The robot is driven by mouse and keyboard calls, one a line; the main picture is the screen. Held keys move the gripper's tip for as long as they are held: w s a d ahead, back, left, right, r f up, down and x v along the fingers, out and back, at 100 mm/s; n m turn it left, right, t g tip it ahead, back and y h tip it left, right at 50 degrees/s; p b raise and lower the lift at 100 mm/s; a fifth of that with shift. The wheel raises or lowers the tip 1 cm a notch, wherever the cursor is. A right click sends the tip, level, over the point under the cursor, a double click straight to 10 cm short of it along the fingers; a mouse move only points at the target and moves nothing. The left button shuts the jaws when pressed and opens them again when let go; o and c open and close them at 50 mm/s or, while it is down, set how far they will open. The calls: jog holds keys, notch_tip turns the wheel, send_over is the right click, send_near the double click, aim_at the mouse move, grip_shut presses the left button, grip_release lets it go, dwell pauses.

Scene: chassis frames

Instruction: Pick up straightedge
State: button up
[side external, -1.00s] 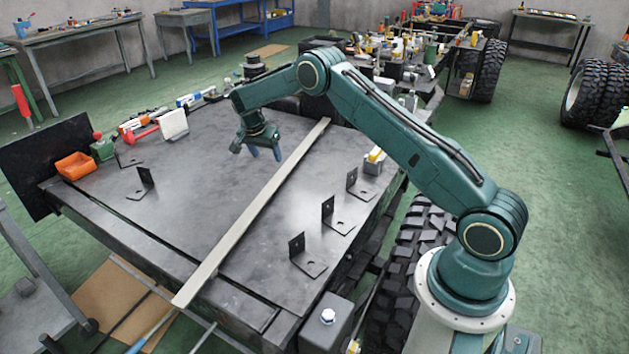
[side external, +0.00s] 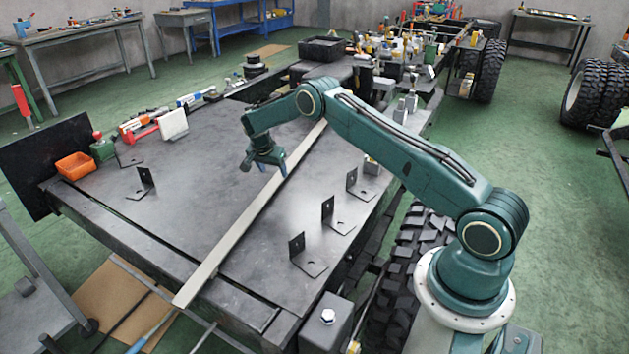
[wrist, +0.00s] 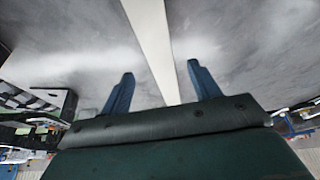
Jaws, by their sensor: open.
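The straightedge (side external: 222,252) is a long, pale, thin bar lying diagonally across the dark metal table. Its near end juts past the table's front edge. My gripper (side external: 264,168) is over the far part of the bar, pointing down. In the wrist view the straightedge (wrist: 152,45) runs between the two blue fingers of my gripper (wrist: 160,88), which are spread apart with a gap on each side of it. The gripper is open and empty. I cannot tell the exact height of the fingertips above the bar.
On the dark table (side external: 130,215), several black angle brackets stand, including one at the right (side external: 360,186) and one at the left (side external: 142,184). An orange bin (side external: 75,166) and a red-handled tool (side external: 141,136) lie at the left edge. The table's middle left is clear.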

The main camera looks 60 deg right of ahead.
aim_at(277, 179)
jog(key=shift+f, duration=0.1)
jog(key=shift+x, duration=2.55)
jog(key=shift+d, duration=0.1)
jog(key=shift+c, duration=0.4)
grip_shut()
jog(key=shift+w+r, duration=0.1)
jog(key=shift+r, duration=0.15)
